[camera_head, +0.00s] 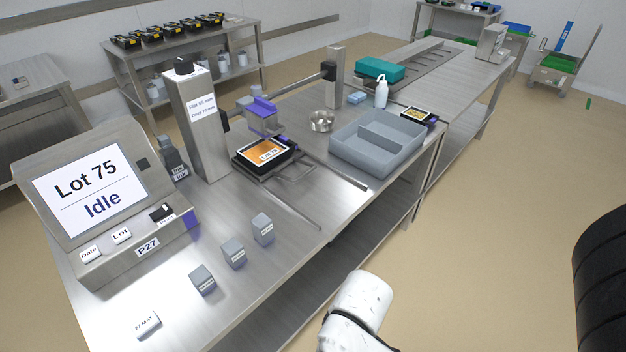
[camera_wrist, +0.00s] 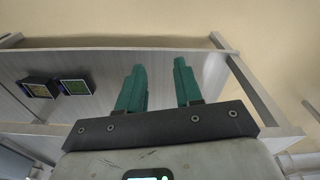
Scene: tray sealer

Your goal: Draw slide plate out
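The slide plate (camera_head: 262,175) lies at the tray sealer's station on the steel bench, with a wire-like handle (camera_head: 296,171) at its front right. A black tray (camera_head: 262,152) with an orange label sits on it and hides most of the plate. Two thin rails (camera_head: 345,177) run from the plate toward the bench's front edge. My gripper (camera_wrist: 159,66) shows only in the wrist view, its two green fingers apart with nothing between them. It is away from the plate, which I cannot make out in that view.
A grey divided bin (camera_head: 378,146) stands right of the rails. A steel bowl (camera_head: 321,122) and white bottle (camera_head: 381,92) are behind. The display console (camera_head: 88,192), reading "Lot 75 Idle", and several small grey blocks (camera_head: 233,252) are at left. Open floor (camera_head: 500,240) lies right of the bench.

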